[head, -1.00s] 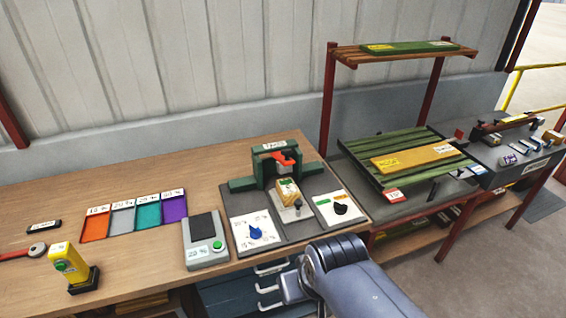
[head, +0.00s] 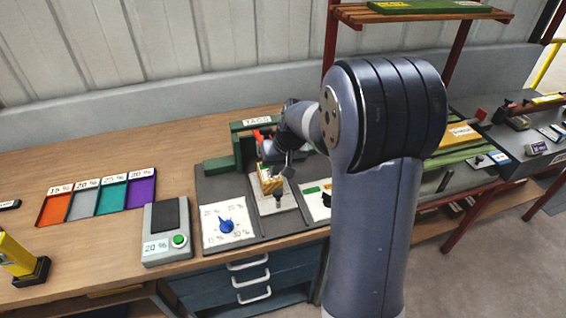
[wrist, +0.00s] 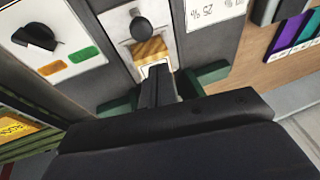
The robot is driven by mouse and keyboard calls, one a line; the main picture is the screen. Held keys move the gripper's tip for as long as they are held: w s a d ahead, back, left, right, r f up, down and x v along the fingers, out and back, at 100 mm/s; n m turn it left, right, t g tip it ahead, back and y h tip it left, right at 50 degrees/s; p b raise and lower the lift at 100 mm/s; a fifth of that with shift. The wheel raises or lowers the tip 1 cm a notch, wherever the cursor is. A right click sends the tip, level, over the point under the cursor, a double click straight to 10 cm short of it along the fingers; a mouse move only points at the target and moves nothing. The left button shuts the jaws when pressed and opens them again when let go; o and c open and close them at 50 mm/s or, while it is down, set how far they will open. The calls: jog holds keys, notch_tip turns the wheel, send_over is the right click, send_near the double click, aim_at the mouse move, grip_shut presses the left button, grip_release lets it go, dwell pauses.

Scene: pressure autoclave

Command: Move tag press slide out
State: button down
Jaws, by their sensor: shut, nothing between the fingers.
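The tag press (head: 239,150) has a green frame labelled TAGS with a red part at its top, on a grey base on the bench. Its light slide (head: 283,202) extends toward the front, with a dark knob (head: 278,193) and a yellow striped block (head: 269,180) on it. In the wrist view, the knob (wrist: 145,28) and striped block (wrist: 150,49) are ahead of the fingertips, with a white piece by the block. My gripper (head: 286,171) is shut and empty, beside the block and short of the knob. My arm hides the press's right side.
A white dial panel with a blue knob (head: 227,225) is left of the slide; another panel (head: 317,204) is right, partly behind my arm. A grey device with a green button (head: 168,232) and coloured trays (head: 98,197) stand further left. Bare bench lies behind the trays.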

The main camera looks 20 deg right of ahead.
jog(key=shift+w+f+b, duration=0.2)
jog(key=shift+f+b, duration=2.25)
jog(key=shift+f, duration=1.3)
jog(key=shift+s+r, duration=0.15)
jog(key=shift+s, duration=2.1)
jog(key=shift+s+b, duration=0.75)
jog(key=shift+s, duration=2.25)
